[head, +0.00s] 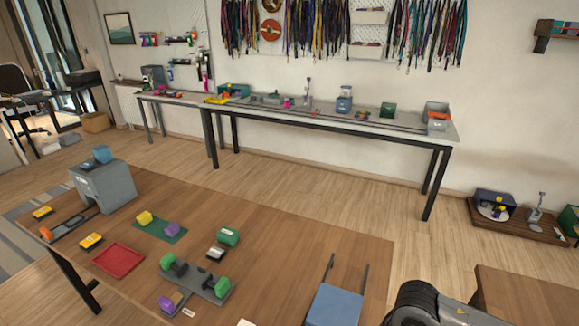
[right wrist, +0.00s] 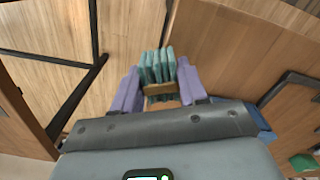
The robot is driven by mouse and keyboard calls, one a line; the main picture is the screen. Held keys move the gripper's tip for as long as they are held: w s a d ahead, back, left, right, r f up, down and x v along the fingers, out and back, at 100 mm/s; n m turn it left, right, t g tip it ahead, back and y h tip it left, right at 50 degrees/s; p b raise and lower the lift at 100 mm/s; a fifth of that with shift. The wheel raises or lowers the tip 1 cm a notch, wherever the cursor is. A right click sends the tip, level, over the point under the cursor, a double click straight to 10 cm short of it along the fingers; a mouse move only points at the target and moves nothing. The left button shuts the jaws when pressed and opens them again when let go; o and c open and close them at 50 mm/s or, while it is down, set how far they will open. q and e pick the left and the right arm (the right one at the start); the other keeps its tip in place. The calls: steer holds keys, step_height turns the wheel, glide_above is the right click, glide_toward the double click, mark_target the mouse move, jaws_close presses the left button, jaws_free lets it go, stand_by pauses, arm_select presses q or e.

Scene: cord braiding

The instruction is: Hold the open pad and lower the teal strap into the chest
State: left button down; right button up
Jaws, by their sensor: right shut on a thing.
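My right gripper (right wrist: 158,72) shows in the right wrist view with its two purple fingers on either side of a teal strap bundle (right wrist: 157,62). The bundle has several teal strands and a tan band (right wrist: 158,89) around it. The gripper is shut on this strap. In the head view only a dark part of my arm shows at the bottom right; the gripper and strap are out of that view. A blue box-like thing (head: 335,305) at the table's near edge may be the chest; its inside is not visible. I cannot make out the open pad. My left gripper is not in view.
The wooden table (head: 290,240) holds a grey box-shaped stand (head: 104,187), a red tray (head: 118,260), a green mat (head: 150,232) with yellow and purple blocks, and green and purple knobbed pieces (head: 200,285). The table's right middle is mostly clear. A long bench stands along the wall.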

stand_by(0.3)
steer(key=shift+w+d+n, duration=0.15)
steer(key=shift+w+n, duration=0.35)
steer(key=shift+n, duration=0.1)
steer(key=w+a+r, duration=0.1)
steer(key=w+r, duration=0.1)
steer(key=w, duration=0.2)
steer(key=w+a+r, duration=0.2)
steer(key=w+r, duration=0.1)
steer(key=w+a+r, duration=0.2)
steer(key=w+r, duration=0.1)
steer(key=w, duration=0.1)
steer(key=shift+w, duration=0.35)
steer(key=w+a+r+m, duration=0.4)
steer(key=r+m, duration=0.1)
steer(key=m, duration=0.1)
steer(key=shift+d+f, duration=0.15)
steer(key=shift+f, duration=2.7)
